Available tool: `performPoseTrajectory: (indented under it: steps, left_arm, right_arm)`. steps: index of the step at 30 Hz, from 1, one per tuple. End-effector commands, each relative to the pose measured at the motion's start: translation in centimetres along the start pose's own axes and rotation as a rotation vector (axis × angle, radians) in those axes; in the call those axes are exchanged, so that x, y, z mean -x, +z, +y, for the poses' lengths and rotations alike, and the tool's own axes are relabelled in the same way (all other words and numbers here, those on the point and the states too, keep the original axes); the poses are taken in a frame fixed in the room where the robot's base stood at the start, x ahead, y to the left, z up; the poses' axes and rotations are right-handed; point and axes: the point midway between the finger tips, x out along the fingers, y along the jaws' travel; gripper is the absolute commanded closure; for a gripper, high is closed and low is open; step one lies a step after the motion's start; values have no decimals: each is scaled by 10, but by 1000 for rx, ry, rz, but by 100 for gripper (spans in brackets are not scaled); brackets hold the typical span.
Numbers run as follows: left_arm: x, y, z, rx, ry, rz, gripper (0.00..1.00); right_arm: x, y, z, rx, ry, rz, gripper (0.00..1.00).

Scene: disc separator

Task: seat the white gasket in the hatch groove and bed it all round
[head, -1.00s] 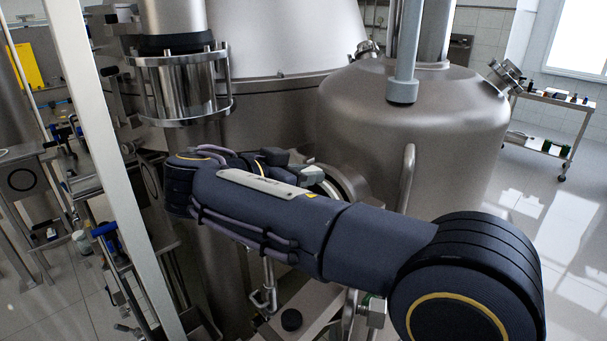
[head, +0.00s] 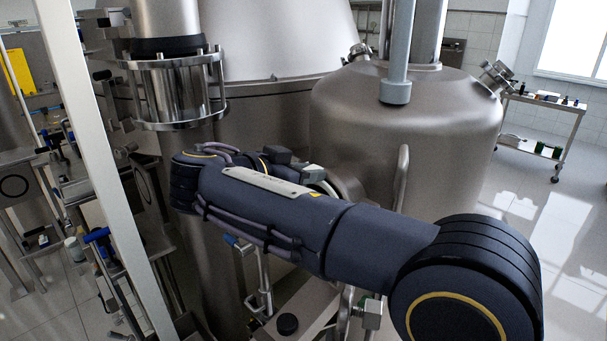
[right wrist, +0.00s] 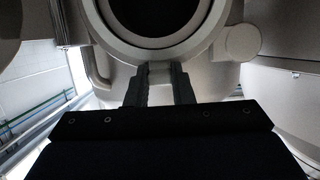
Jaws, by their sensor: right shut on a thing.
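My right gripper (head: 312,173) is at the round hatch (head: 347,190) on the side of the steel vessel, largely behind my own forearm. In the right wrist view its two dark fingers (right wrist: 158,80) stand apart, shut on a pale part at the lower edge of a ring. I take this pale ring (right wrist: 112,38) for the white gasket; a pale arc (head: 328,187) also shows beside the gripper in the head view. The dark hatch opening lies inside the ring. The groove is not clear, and I cannot tell how the ring is bedded. My left gripper is not in view.
The rounded vessel (head: 410,125) stands right of a larger steel body (head: 280,120). A blue-handled lever (head: 240,245) and a black knob (head: 287,324) are below my forearm. A white post (head: 95,150) stands left. A trolley (head: 540,125) is back right, with clear floor before it.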

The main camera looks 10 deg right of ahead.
Motion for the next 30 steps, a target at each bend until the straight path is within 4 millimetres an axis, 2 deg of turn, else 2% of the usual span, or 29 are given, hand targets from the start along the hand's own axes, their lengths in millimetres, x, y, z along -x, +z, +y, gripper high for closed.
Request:
performPoseTrajectory:
  steps: [12,13,18,26,30]
  left_arm:
    - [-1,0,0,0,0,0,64]
    - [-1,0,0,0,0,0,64]
    - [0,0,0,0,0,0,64]
    - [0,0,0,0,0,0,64]
    - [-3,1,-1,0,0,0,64]
  right_arm:
    - [-3,-1,0,0,1,0,100]
    - [-3,-1,0,0,1,0,78]
    - [-3,-1,0,0,1,0,55]
    - [-2,0,0,0,0,0,53]
    - [7,0,0,0,-1,1,53]
